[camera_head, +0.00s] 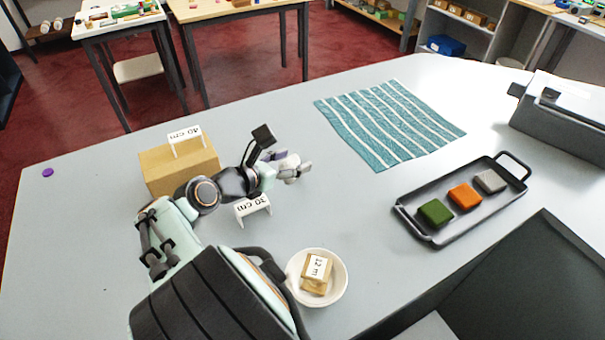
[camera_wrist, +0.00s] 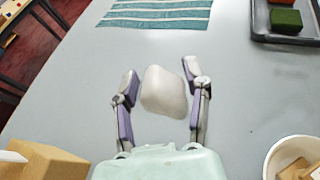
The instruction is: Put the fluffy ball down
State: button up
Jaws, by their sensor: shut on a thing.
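A white, rounded fluffy ball (camera_wrist: 164,92) sits between the two fingers of my gripper (camera_wrist: 160,78) in the wrist view. My gripper is shut on it. In the head view my gripper (camera_head: 293,167) is over the grey counter, right of the cardboard box and left of the striped cloth. There the ball is hard to tell apart from the pale fingers. I cannot tell how far the ball is above the counter.
A cardboard box (camera_head: 181,165) and a "30 cm" sign (camera_head: 253,207) stand close by my arm. A white bowl (camera_head: 339,287) holds wooden blocks. A striped teal cloth (camera_head: 390,122) and a dark tray (camera_head: 428,236) with coloured blocks lie right. Counter between gripper and cloth is clear.

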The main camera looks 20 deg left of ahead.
jog(key=d+r, duration=0.1)
jog(key=d, duration=0.1)
jog(key=s+d+r, duration=0.1)
jog(key=d, duration=0.2)
jog(key=s+d+r, duration=0.1)
jog(key=d, duration=0.2)
jog(key=shift+d+r, duration=0.1)
jog(key=shift+d, duration=0.15)
send_over(321, 174)
jog(key=f, duration=0.8)
jog(key=shift+s+d+f, duration=0.15)
jog(key=shift+s, duration=0.2)
jog(key=shift+w+f, duration=0.35)
jog(key=shift+f, duration=0.1)
jog(key=shift+a+f, duration=0.2)
jog(key=shift+f, duration=1.35)
jog(key=shift+f, duration=0.2)
jog(key=o, duration=0.8)
